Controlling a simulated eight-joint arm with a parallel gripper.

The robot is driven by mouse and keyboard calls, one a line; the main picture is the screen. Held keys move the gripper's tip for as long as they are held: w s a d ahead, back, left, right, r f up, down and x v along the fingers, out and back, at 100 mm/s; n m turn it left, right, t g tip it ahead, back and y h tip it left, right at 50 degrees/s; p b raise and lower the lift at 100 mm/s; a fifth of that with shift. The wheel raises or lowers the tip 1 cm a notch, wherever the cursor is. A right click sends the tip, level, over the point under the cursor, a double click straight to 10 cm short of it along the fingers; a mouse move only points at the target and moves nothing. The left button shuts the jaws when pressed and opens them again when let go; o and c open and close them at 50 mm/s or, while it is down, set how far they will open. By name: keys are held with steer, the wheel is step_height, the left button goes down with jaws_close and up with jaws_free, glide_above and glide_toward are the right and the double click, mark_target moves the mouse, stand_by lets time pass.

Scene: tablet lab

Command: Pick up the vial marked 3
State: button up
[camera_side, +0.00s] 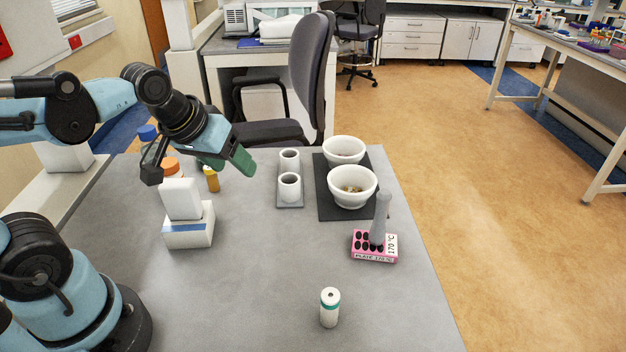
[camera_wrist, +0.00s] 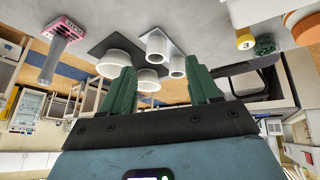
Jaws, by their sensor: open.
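The vial lies outside the finger gap, beyond the right finger.
A white device (camera_side: 188,230), an orange-capped bottle (camera_side: 171,165) and a blue-capped bottle (camera_side: 147,132) stand close by. Two white cups (camera_side: 290,186), two bowls (camera_side: 349,190) and a pink rack (camera_side: 374,247) stand rightward. A white-and-teal cylinder (camera_side: 330,308) stands in front. The front bench is mostly clear.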

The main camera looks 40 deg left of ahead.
steer(key=w+a+n+g, duration=0.3)
steer(key=a+n, duration=0.4)
steer(key=n, duration=0.4)
steer(key=n+g, duration=0.3)
steer(key=n, duration=0.8)
glide_above(212, 176)
steer(key=f, duration=0.1)
steer(key=shift+w+f+n, duration=0.2)
steer(key=shift+w+n, duration=0.1)
steer(key=shift+n, duration=0.3)
steer(key=shift+a+f, duration=0.15)
steer(key=shift+a, duration=0.05)
steer(key=shift+f+n, duration=0.3)
steer(key=shift+f, duration=0.05)
step_height(212, 176, down, 6)
steer(key=shift+r, duration=0.1)
steer(key=f, duration=0.4)
steer(key=shift+a+f, duration=0.1)
steer(key=shift+a, duration=0.3)
steer(key=shift+f, duration=0.6)
